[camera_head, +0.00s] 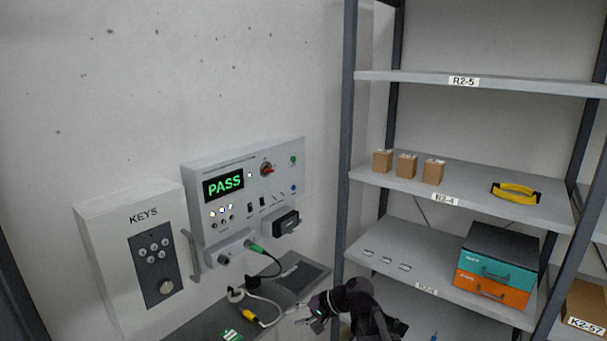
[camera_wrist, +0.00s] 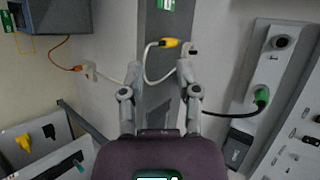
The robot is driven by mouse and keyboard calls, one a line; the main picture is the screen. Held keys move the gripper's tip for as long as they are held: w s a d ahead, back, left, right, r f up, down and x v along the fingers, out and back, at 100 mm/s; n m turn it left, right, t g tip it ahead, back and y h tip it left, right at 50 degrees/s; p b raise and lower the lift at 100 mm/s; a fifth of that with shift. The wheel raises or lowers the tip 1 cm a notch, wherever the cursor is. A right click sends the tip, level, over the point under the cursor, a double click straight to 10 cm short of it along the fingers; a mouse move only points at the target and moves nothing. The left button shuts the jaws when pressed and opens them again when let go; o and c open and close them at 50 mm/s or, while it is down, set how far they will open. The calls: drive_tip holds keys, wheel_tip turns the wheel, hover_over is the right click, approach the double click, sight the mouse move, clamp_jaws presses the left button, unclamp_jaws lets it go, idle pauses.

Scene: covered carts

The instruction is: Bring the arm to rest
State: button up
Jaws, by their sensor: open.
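My arm (camera_head: 352,298) reaches in at the bottom middle of the head view. My gripper (camera_head: 308,316) is over the front part of the narrow grey shelf below the test panel. In the wrist view my gripper (camera_wrist: 160,70) has its two fingers spread apart, with nothing held between them. Beyond the fingertips lies a pale cable with a yellow plug (camera_wrist: 168,43), which also shows on the shelf in the head view (camera_head: 248,317). I cannot tell how far the fingertips are from the cable.
A test panel (camera_head: 284,169) reading PASS is on the wall, with a green plug (camera_head: 254,247) in its lower socket. A key box (camera_head: 120,218) hangs left. The rack (camera_head: 347,150) at right holds small cartons (camera_head: 406,166), a yellow handle (camera_head: 516,193) and a teal-and-orange drawer unit (camera_head: 494,266).

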drive_tip(key=s+d+f+n+h+b, duration=0.1)
drive_tip(key=s+d+f+h, duration=0.2)
drive_tip(key=d, duration=0.3)
drive_tip(key=s+d+f+n+g+h+b, duration=0.1)
drive_tip(key=s+d+f+h, duration=0.2)
drive_tip(key=d+f+h, duration=0.1)
drive_tip(key=s+d+f+n+h+b, duration=0.1)
drive_tip(key=s+d+f+h, duration=0.2)
drive_tip(key=d, duration=0.5)
drive_tip(key=shift+s+d+f+n+g+h, duration=0.4)
drive_tip(key=shift+s+f, duration=0.15)
drive_tip(key=shift+f, duration=0.4)
